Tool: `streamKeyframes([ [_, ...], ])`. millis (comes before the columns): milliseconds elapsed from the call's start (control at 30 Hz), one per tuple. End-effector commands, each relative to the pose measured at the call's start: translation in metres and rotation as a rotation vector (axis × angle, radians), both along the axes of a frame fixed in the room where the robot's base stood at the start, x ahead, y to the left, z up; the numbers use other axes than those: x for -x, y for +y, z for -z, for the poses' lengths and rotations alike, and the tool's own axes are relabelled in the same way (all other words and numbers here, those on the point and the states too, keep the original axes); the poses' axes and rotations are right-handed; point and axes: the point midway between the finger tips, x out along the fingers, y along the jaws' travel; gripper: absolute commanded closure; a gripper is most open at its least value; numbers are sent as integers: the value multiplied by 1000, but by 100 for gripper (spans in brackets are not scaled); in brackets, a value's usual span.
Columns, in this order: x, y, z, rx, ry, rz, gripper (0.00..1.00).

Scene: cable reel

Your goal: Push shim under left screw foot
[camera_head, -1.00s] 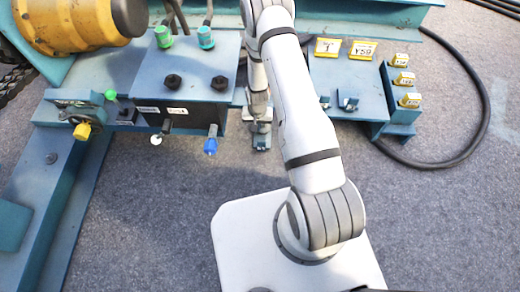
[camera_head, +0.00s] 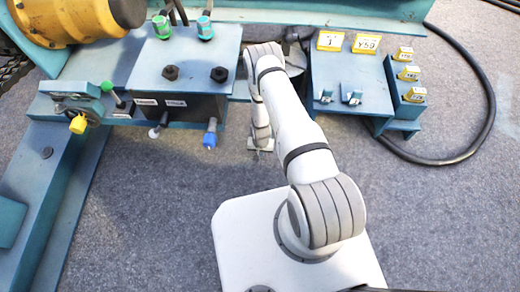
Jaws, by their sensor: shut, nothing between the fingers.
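My gripper (camera_head: 263,151) is small in the head view, low over the grey floor, just in front of the teal frame and right of the black box (camera_head: 178,106). It appears shut, with nothing seen between its fingers. Two dark hex screw heads, a left one (camera_head: 170,72) and a right one (camera_head: 219,74), stand on the teal plate over the black box. I cannot tell whether these belong to the screw feet. I cannot make out a shim or any foot underneath; my arm hides part of the frame.
A blue-capped fitting (camera_head: 210,138) and a grey-tipped lever (camera_head: 155,131) stick out in front of the box. A teal panel with yellow tags (camera_head: 366,43) stands right of my arm. A black cable (camera_head: 480,135) loops on the floor at right. Floor in front is clear.

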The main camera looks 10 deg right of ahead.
Motion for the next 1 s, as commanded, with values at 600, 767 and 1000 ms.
streamKeyframes([
  [600,-37,-14,0,1,0,-1,100],
  [767,-40,-14,1,0,0,-1,100],
  [1000,-59,-21,1,0,-3,-2,100],
])
